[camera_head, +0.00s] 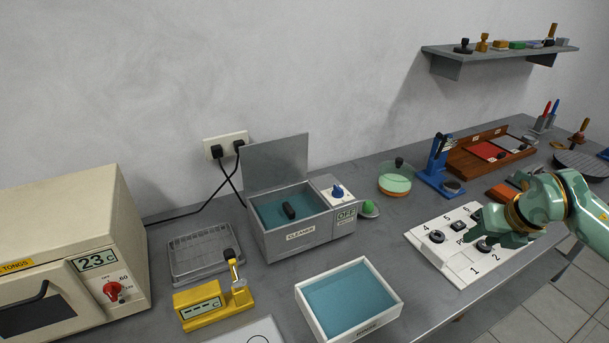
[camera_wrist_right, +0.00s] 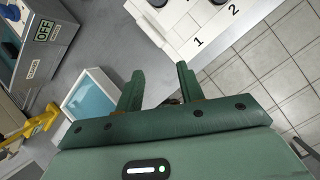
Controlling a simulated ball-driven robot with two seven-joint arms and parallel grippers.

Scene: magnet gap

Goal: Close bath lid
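The bath is a grey metal cleaner (camera_head: 303,243) on the bench, with a panel reading OFF and a blue knob (camera_head: 337,191). Its lid (camera_head: 277,163) stands upright at the back edge, so the bath is open. Blue liquid shows inside, with a dark object (camera_head: 289,210) in it. In the right wrist view, part of the bath (camera_wrist_right: 40,52) shows at the upper left. My right gripper (camera_head: 484,238) is over the white numbered board, to the right of the bath and apart from it. In the wrist view its fingers (camera_wrist_right: 160,88) are apart with nothing between them. My left gripper is not in view.
A white tray with a blue inside (camera_head: 398,308) stands in front of the bath. The numbered board (camera_head: 458,268) lies right. A wire basket (camera_head: 202,273), a yellow gauge (camera_head: 206,312) and a beige oven (camera_head: 70,220) are left. A green-lidded dish (camera_head: 394,190) stands right of the bath.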

